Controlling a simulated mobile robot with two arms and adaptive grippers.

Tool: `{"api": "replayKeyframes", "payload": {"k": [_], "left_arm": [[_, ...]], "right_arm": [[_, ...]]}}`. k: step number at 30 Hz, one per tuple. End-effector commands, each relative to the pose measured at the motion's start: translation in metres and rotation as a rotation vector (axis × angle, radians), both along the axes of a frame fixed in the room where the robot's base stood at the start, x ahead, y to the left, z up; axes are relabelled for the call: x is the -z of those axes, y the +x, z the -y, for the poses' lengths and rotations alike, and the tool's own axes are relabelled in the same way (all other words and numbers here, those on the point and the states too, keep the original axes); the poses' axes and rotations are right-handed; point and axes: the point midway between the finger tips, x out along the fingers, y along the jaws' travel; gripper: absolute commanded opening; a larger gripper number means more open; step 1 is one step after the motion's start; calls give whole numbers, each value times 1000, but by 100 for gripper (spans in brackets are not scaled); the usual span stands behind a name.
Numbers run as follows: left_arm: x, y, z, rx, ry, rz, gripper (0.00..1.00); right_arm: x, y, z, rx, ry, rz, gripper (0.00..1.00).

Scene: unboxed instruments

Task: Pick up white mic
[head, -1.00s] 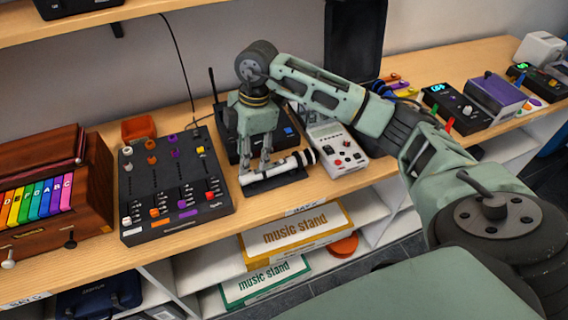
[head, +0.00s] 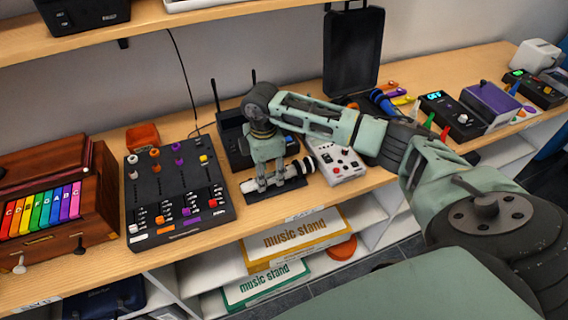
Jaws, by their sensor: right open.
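The white mic (head: 249,185) lies on its side on a small dark stand (head: 290,187) near the front edge of the shelf. Its dark head points right. My right gripper (head: 271,187) points down at the middle of the mic, with its open fingers down at the mic's height and covering part of its body. I cannot tell whether the fingers touch it. My left gripper is not in view.
A black mixer (head: 140,200) stands to the left and a white device with knobs (head: 338,160) close to the right. A black box with antennas (head: 232,125) stands behind. Boxes labelled music stand (head: 295,240) lie on the lower shelf.

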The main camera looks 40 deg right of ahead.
Motion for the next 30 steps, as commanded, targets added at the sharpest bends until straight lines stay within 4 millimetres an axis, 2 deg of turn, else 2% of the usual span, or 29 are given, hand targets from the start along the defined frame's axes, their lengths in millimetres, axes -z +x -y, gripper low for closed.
{"api": "replayKeyframes", "payload": {"k": [2, 17, 30], "left_arm": [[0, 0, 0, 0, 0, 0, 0], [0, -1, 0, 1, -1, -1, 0], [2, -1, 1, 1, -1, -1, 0]], "right_arm": [[0, 0, 0, 0, 0, 0, 44], [-1, 0, 0, 0, 1, 1, 0], [-3, 2, 0, 0, 0, 5, 0]]}}
